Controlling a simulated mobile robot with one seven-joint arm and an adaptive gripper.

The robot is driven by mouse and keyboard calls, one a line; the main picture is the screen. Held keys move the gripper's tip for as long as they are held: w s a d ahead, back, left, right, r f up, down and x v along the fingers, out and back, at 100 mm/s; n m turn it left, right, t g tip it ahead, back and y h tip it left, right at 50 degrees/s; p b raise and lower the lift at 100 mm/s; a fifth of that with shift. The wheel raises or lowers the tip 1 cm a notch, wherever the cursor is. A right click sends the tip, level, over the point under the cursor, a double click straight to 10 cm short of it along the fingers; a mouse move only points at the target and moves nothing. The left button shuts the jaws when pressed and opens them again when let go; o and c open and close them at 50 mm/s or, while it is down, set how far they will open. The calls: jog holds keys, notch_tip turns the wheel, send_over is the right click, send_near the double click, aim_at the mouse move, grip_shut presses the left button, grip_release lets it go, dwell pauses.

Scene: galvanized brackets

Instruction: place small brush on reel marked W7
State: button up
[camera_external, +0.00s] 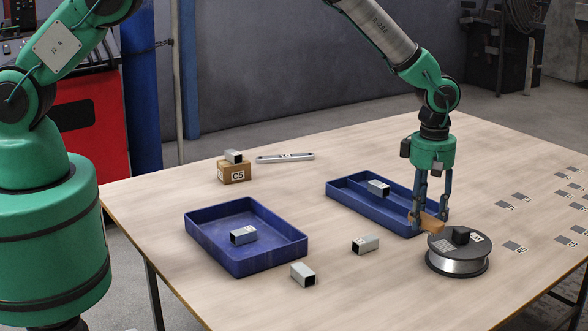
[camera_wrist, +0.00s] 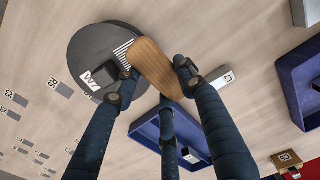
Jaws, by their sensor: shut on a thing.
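The small brush, a tan wooden piece (camera_external: 428,222), is held between the fingers of my gripper (camera_external: 430,212). In the wrist view the brush (camera_wrist: 156,62) lies across the fingertips, partly over the reel. The dark round reel (camera_external: 458,266) stands on the table at the right, with a black block-like part on top. In the wrist view the reel (camera_wrist: 88,45) carries a white W7 label and a striped label. My gripper is above and just left of the reel in the external view, beside the divided tray's near right corner. The height of the brush over the reel is unclear.
A divided blue tray (camera_external: 340,200) with a metal bracket sits behind-left of the reel. Another blue tray (camera_external: 203,240) holds a bracket. Two brackets (camera_external: 365,244) (camera_external: 303,274) lie on the table. A C5 box (camera_external: 234,175) bears a bracket. Small labels (camera_external: 515,247) dot the right side.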

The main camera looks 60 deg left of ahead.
aim_at(435, 242)
jog(key=shift+w+d+f, duration=0.1)
jog(key=shift+w+d, duration=0.25)
jog(key=shift+w, duration=0.35)
jog(key=shift+w+d+f, duration=0.1)
jog(key=shift+w+d, duration=0.25)
jog(key=shift+w, duration=0.3)
jog(key=shift+f+b, duration=0.5)
jog(key=shift+f, duration=1.2)
jog(key=shift+f, duration=0.1)
jog(key=o, duration=1.2)
jog(key=shift+c, duration=0.2)
notch_tip(435, 242, up, 12)
jog(key=p, duration=0.2)
